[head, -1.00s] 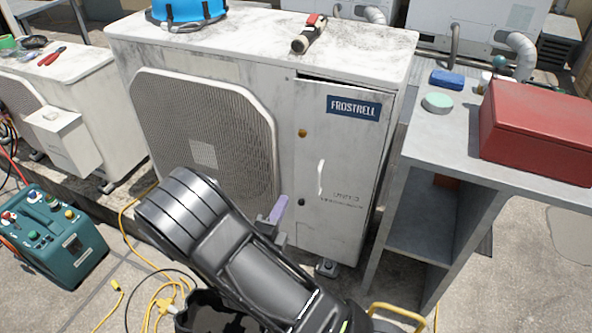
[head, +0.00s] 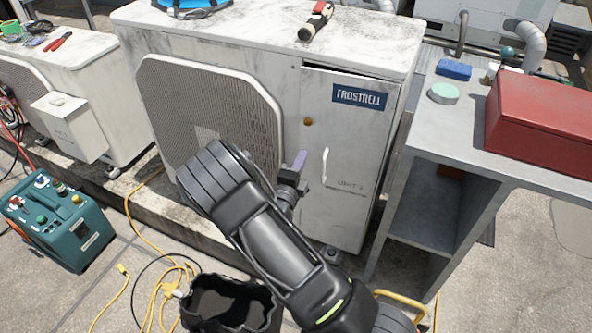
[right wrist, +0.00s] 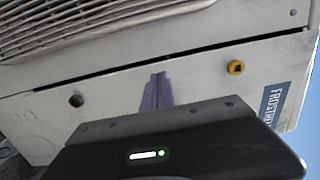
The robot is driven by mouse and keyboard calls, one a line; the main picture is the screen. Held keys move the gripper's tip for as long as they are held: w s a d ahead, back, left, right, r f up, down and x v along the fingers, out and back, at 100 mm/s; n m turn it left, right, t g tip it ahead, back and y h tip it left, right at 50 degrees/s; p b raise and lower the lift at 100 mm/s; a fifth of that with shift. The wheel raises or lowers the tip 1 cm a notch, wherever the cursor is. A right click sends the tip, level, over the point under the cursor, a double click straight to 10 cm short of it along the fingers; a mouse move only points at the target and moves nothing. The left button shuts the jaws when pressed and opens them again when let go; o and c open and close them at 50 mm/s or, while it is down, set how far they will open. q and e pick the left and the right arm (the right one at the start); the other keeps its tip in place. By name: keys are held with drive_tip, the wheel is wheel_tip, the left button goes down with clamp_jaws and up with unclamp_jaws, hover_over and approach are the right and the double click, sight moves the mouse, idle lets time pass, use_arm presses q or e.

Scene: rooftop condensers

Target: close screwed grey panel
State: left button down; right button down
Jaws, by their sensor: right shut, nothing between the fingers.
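The grey panel (head: 345,135) is on the right front of the condenser, with a blue FROSTRELL label and a pale upright handle (head: 325,165). A dark gap shows along its top edge. An amber fastener (head: 308,121) sits at its upper left. In the right wrist view the panel (right wrist: 195,85) lies sideways with a dark seam along one edge, the amber fastener (right wrist: 236,67) and a dark round hole (right wrist: 76,100). My right gripper (head: 300,160) is shut and empty, its purple fingertips (right wrist: 157,90) in front of the panel, left of the handle. Contact is unclear. My left gripper is out of view.
A grey metal bench (head: 425,135) with a red box (head: 540,125) stands close to the panel's right. A black open bin (head: 230,305) and yellow cable (head: 165,290) lie below my arm. A flashlight-like tool (head: 316,20) lies on top of the condenser.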

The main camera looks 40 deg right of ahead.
sight(305, 149)
drive_tip(key=shift+w+d, duration=0.3)
drive_tip(key=shift+d, duration=0.15)
drive_tip(key=shift+f, duration=0.1)
drive_tip(key=b+x, duration=0.2)
drive_tip(key=x, duration=0.1)
drive_tip(key=shift+a+r, duration=0.1)
drive_tip(key=shift+r, duration=0.25)
